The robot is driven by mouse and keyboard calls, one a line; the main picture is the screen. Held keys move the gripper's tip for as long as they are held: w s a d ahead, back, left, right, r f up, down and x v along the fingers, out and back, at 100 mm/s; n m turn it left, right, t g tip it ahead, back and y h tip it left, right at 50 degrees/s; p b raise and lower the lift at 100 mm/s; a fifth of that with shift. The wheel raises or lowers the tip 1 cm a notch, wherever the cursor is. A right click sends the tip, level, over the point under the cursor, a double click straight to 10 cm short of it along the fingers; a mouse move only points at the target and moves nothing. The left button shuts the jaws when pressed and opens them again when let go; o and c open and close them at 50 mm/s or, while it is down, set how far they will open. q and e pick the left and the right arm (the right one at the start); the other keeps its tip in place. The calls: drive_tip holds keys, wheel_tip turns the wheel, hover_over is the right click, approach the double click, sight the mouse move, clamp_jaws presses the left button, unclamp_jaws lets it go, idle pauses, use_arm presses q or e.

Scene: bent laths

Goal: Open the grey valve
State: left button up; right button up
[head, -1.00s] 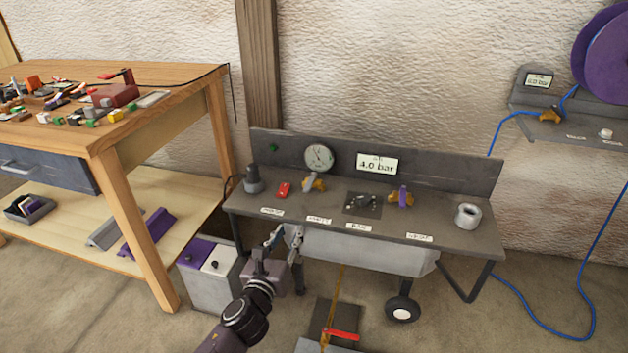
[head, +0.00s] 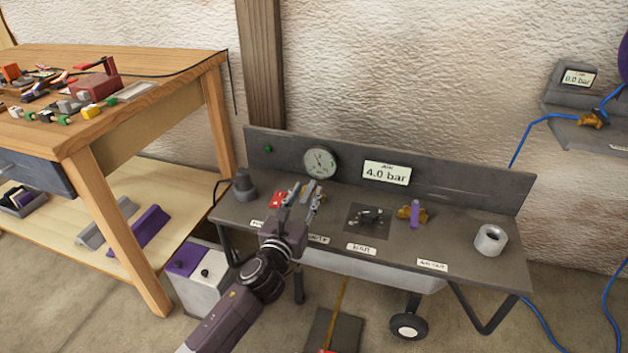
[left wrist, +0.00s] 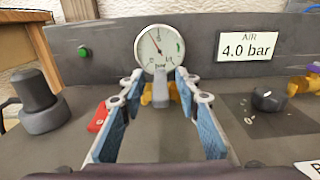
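The grey valve (head: 309,188) has a brass body and a grey lever, and sits on the bench below the round gauge (head: 320,162). In the left wrist view its grey lever (left wrist: 160,90) shows upright between my fingers, with brass (left wrist: 174,91) beside it. My left gripper (head: 302,198) is open over the bench, close in front of the valve. In the left wrist view its two blue-padded fingers (left wrist: 159,85) stand apart on either side of the lever. I cannot tell if they touch it. My right gripper is not in view.
A red block (head: 277,200) and a dark grey knob (head: 244,186) stand left of the valve. A black knob on a plate (head: 367,216), a purple-handled valve (head: 414,213) and a grey ring (head: 491,239) are to the right. The display (head: 386,173) reads 4.0 bar.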

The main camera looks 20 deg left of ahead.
sight(313, 182)
use_arm(q)
drive_tip(key=w, duration=0.4)
drive_tip(key=shift+w+d+f+b, duration=0.1)
drive_tip(key=shift+w+f+b, duration=0.05)
drive_tip(key=shift+b, duration=0.2)
drive_tip(key=shift+w, duration=0.55)
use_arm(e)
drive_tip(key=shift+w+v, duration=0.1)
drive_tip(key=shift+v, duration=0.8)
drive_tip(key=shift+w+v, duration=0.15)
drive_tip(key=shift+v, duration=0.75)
use_arm(q)
clamp_jaws()
